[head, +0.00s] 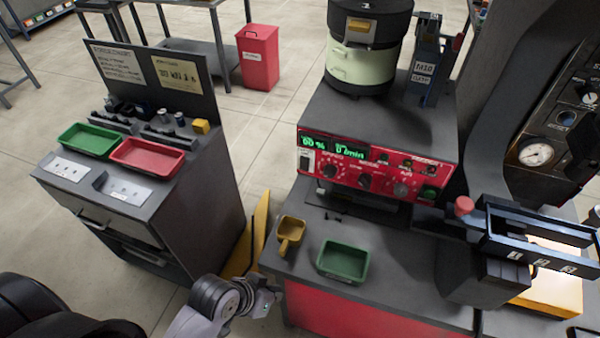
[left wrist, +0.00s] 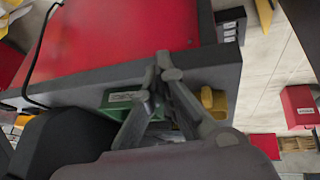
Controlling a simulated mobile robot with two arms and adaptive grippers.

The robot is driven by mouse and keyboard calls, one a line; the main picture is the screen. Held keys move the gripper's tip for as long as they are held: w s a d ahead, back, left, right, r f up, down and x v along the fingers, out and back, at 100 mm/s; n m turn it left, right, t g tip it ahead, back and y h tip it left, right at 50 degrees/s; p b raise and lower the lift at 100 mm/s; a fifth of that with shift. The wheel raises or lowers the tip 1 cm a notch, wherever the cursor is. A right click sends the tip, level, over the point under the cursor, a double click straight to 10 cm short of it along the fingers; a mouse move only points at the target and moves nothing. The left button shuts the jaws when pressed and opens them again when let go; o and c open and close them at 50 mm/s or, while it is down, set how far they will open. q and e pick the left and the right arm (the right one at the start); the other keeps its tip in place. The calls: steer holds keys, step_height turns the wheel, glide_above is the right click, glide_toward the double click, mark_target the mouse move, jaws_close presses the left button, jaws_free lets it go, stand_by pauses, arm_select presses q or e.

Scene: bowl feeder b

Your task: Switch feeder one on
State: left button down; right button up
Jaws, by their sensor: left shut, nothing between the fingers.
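The bowl feeder (head: 366,50) stands on a grey box at the back of the red bench. Its red control panel (head: 375,166) faces me, with lit green digits reading 00 % and 0 /min. A small switch (head: 305,162) sits at the panel's left end, with several black knobs to its right. My left gripper (head: 268,293) is low, left of the bench's front corner and well apart from the panel. In the left wrist view its fingers (left wrist: 164,66) are together and empty, before the bench edge. My right gripper is not in view.
A yellow scoop (head: 291,232) and a green tray (head: 344,261) lie on the bench in front of the panel. A black rail with a red knob (head: 464,206) is at right. A grey cabinet (head: 130,215) with red and green trays stands left.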

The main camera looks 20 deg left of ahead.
arm_select(q)
steer(key=w+d+r+n+t+h, duration=0.3)
steer(key=w+d+r+t, duration=0.15)
steer(key=r, duration=0.35)
steer(key=w+d+r+n+t+h, duration=0.3)
steer(key=w+d+r+n+t, duration=0.15)
steer(key=r, duration=0.35)
steer(key=w+a+f+n+t+y, duration=0.1)
steer(key=w+a+f+n+y, duration=0.1)
steer(key=a+n+y, duration=0.2)
steer(key=w+a+f+n+t+y, duration=0.1)
steer(key=w+a+f+n+y, duration=0.2)
steer(key=a+n, duration=0.5)
steer(key=shift+w+t+y, duration=0.15)
steer(key=shift+t+y, duration=0.15)
steer(key=shift+y, duration=0.4)
steer(key=shift+w, duration=0.1)
glide_toward(303, 170)
steer(key=w, duration=0.4)
steer(key=w+f+p, duration=0.1)
steer(key=w, duration=0.2)
steer(key=shift+w+d, duration=0.1)
steer(key=shift+d, duration=0.1)
